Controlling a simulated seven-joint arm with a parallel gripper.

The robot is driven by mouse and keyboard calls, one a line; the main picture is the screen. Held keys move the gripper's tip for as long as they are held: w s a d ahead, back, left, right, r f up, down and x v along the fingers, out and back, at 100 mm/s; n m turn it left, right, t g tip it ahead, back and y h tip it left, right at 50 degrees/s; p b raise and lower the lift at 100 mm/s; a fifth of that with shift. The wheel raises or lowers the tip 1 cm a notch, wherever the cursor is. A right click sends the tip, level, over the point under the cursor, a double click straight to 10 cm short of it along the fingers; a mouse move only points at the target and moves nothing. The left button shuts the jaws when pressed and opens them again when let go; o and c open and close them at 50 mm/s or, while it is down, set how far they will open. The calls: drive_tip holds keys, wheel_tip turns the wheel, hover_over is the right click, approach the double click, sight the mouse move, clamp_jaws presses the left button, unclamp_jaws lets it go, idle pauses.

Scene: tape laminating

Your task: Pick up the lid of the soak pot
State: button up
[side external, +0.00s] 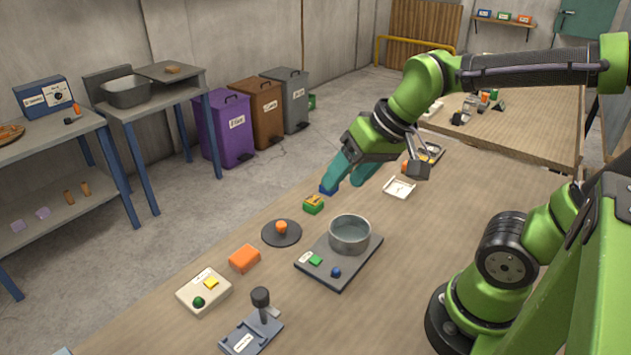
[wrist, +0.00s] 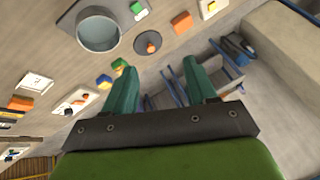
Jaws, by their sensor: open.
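The soak pot (side external: 349,236) is a grey round open pot on a dark base plate (side external: 327,277); it also shows in the wrist view (wrist: 98,32). The lid (side external: 281,234) is a dark flat disc with an orange knob, lying on the table left of the pot; it also shows in the wrist view (wrist: 148,42). My gripper (side external: 345,183) is open and empty, above the table beyond the pot and lid. In the wrist view its two teal fingers (wrist: 157,68) are spread wide, with the lid beyond their tips.
A green-and-yellow block (side external: 313,205) and a blue block (wrist: 104,81) lie near my fingers. An orange block (side external: 244,258), a white box with buttons (side external: 204,291) and a grey stand with an upright handle (side external: 250,329) are further along the table. A white tray (side external: 399,187) lies behind.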

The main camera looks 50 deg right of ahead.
drive_tip(key=w+f+g, duration=0.2)
drive_tip(key=w+g, duration=0.1)
drive_tip(key=w, duration=0.6)
drive_tip(key=n+g+h, duration=0.1)
drive_tip(key=g+h, duration=0.1)
drive_tip(key=g, duration=0.1)
hover_over(281, 224)
wheel_tip(281, 224, down, 3)
wheel_tip(281, 224, down, 17)
drive_tip(key=shift+r, duration=0.2)
clamp_jaws()
